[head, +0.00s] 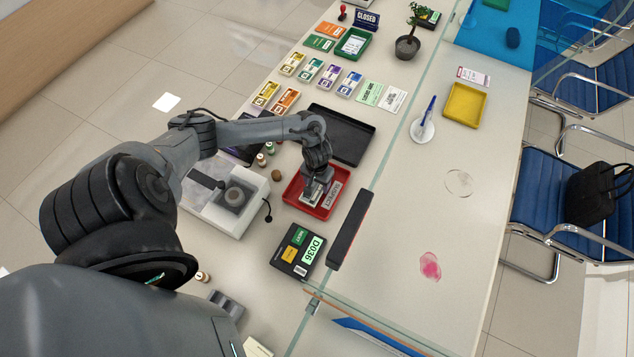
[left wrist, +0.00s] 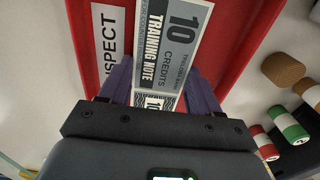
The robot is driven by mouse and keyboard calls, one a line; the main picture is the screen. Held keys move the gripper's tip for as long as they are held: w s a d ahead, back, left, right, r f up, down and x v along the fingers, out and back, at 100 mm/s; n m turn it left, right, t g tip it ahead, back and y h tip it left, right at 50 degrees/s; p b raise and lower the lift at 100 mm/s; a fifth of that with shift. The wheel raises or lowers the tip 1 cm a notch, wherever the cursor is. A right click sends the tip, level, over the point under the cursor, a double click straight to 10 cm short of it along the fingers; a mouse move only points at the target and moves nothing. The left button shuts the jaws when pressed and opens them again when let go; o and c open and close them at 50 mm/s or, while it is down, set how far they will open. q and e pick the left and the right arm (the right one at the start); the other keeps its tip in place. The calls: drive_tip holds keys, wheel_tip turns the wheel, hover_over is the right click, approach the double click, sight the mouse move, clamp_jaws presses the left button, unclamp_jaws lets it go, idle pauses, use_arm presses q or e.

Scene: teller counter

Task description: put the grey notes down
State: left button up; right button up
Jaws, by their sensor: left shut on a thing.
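My left gripper (head: 314,190) reaches down into the red tray (head: 291,196) on the teller counter. The grey notes (left wrist: 172,45) show in the left wrist view, the top one printed "10 CREDITS" and "TRAINING NOTE". The fingers of my left gripper (left wrist: 160,85) are on either side of the notes, shut on them. The notes are over the tray floor (left wrist: 235,45); I cannot tell whether they touch it. A white label ending in "SPECT" (left wrist: 107,45) lies beside them in the tray. My right gripper is in neither view.
A black tray (head: 350,147) stands just behind the red tray. A glass screen and dark bar (head: 350,230) are close on the right.

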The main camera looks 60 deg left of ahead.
sight(317, 185)
use_arm(q)
drive_tip(key=shift+f, duration=0.1)
drive_tip(key=o, duration=1.2)
drive_tip(key=shift+c, duration=0.2)
wheel_tip(317, 185, up, 12)
drive_tip(key=p, duration=0.3)
drive_tip(key=shift+p, duration=0.35)
